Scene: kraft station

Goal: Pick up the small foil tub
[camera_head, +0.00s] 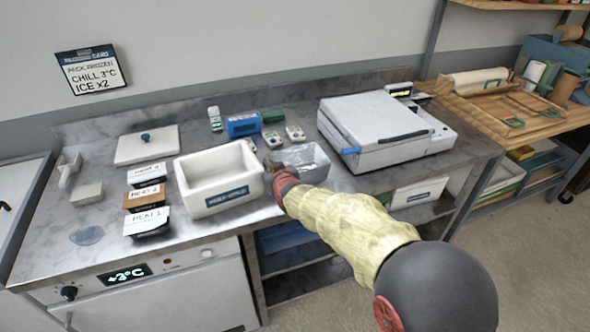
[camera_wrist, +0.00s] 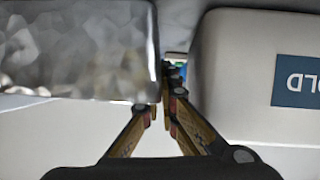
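The small foil tub (camera_head: 308,163) is silver and crinkled, on the steel counter just right of a white box. It fills the upper left of the wrist view (camera_wrist: 80,50). My gripper (camera_head: 274,170) is low at the tub's left edge, in the narrow gap between tub and white box. In the wrist view, its fingers (camera_wrist: 166,98) converge close together beside the tub's edge. I cannot tell whether the tub's wall is between the fingertips. My arm hides part of the tub's near side in the head view.
The white box (camera_head: 215,203), also close on the right in the wrist view (camera_wrist: 240,90), leaves little side room. A large grey lidded appliance (camera_head: 375,128) stands right of the tub. Labelled trays (camera_head: 147,220) stand left; small items, including a blue box (camera_head: 243,125), stand behind.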

